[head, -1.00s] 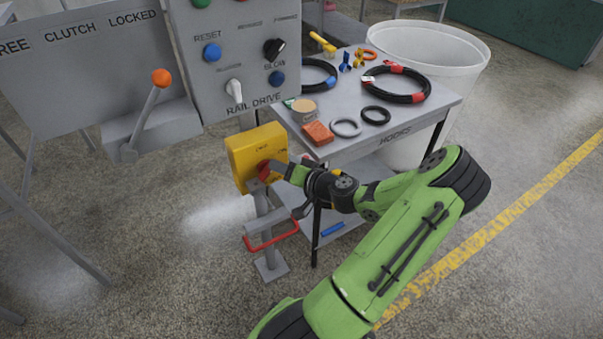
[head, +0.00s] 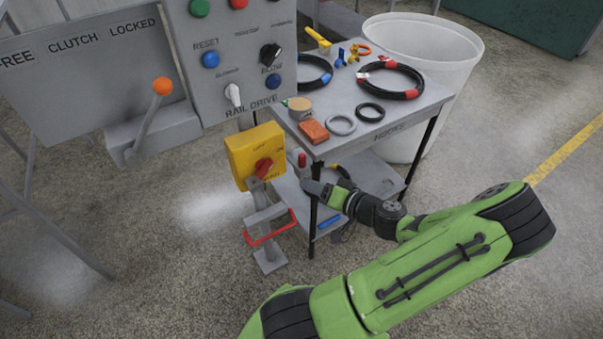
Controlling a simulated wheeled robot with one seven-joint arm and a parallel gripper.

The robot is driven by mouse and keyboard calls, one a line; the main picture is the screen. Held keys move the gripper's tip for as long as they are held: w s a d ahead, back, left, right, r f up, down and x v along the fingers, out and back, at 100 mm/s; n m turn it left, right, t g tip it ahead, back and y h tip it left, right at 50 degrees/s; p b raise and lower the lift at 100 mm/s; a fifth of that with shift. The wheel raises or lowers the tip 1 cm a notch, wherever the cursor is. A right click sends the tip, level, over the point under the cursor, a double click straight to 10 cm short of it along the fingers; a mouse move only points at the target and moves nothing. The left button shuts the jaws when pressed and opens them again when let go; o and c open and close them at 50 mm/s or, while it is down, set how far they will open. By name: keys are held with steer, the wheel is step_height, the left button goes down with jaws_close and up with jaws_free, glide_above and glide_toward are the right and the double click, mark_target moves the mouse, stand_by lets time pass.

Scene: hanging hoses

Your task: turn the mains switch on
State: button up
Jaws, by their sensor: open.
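The mains switch is a yellow box (head: 241,160) on a grey post, left of the hooks table. Its red rotary handle (head: 263,168) is in full view and slants up to the right, its upper end toward the small "ON" marking at the upper right of the face. "OFF" is printed near the top. My gripper (head: 309,187) is to the right of the box, apart from the handle, in front of the table leg. It is open and empty; its fingers are small and partly hard to make out.
The table (head: 436,97) with hoses, rings and an orange block stands just behind my arm. A grey control panel (head: 228,78) and the clutch lever (head: 152,115) are at the upper left. A red bar (head: 270,230) sits low on the post. A white bin (head: 425,50) stands behind.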

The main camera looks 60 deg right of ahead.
steer(key=p, duration=0.3)
steer(key=b, duration=0.2)
glide_toward(269, 170)
steer(key=x, duration=0.8)
steer(key=shift+w+d, duration=0.15)
steer(key=shift+w, duration=0.2)
jaws_close()
